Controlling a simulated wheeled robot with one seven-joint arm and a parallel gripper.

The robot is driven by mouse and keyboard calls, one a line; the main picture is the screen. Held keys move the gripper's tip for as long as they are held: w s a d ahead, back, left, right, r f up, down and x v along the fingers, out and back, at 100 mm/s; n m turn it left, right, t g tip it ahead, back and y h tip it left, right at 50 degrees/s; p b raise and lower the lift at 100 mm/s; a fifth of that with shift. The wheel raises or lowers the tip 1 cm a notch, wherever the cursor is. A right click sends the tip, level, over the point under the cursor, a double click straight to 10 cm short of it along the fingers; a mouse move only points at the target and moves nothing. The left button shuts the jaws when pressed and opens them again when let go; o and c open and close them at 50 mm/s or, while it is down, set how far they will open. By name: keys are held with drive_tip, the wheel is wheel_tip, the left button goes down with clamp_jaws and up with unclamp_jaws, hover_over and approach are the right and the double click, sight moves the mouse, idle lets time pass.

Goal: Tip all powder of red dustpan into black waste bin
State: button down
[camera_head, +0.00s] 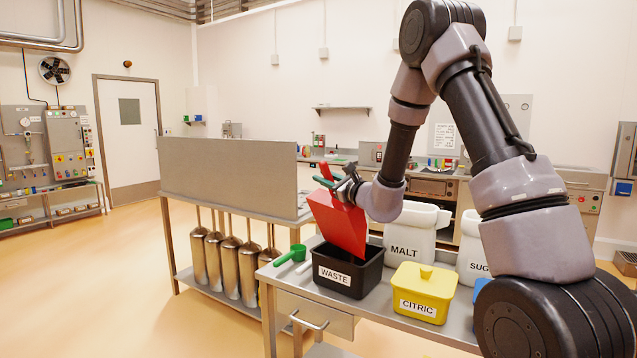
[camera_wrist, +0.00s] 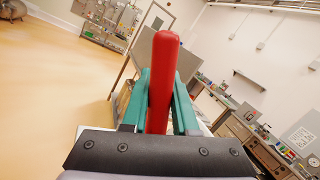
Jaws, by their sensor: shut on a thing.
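The red dustpan (camera_head: 338,222) is tilted steeply over the black waste bin (camera_head: 346,278), its lower edge down at the bin's opening. The bin is labelled WASTE and stands on the metal table. My gripper (camera_head: 336,182) is shut on the dustpan's handle above the bin. In the wrist view the red handle (camera_wrist: 164,80) stands between the green fingers of my gripper (camera_wrist: 159,100). I cannot see any powder; the pan's inner face and the inside of the bin are mostly hidden.
A yellow CITRIC box (camera_head: 423,292) stands right of the bin. White MALT (camera_head: 408,240) and SUGAR (camera_head: 472,258) containers stand behind. A green scoop (camera_head: 293,254) lies left of the bin. A grey panel (camera_head: 230,170) rises on the neighbouring bench, with metal canisters (camera_head: 231,266) below.

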drive_tip(key=shift+w+d+r+m+t, duration=0.1)
drive_tip(key=shift+w+d+r+m, duration=0.05)
drive_tip(key=shift+w+d+m, duration=0.45)
drive_tip(key=shift+w+d+r+m+t, duration=0.1)
drive_tip(key=shift+w+d+m, duration=0.25)
drive_tip(key=shift+d, duration=0.45)
drive_tip(key=shift+w+d+r+m+t, duration=0.15)
drive_tip(key=shift+w+d+m, duration=0.2)
drive_tip(key=shift+d+m, duration=0.3)
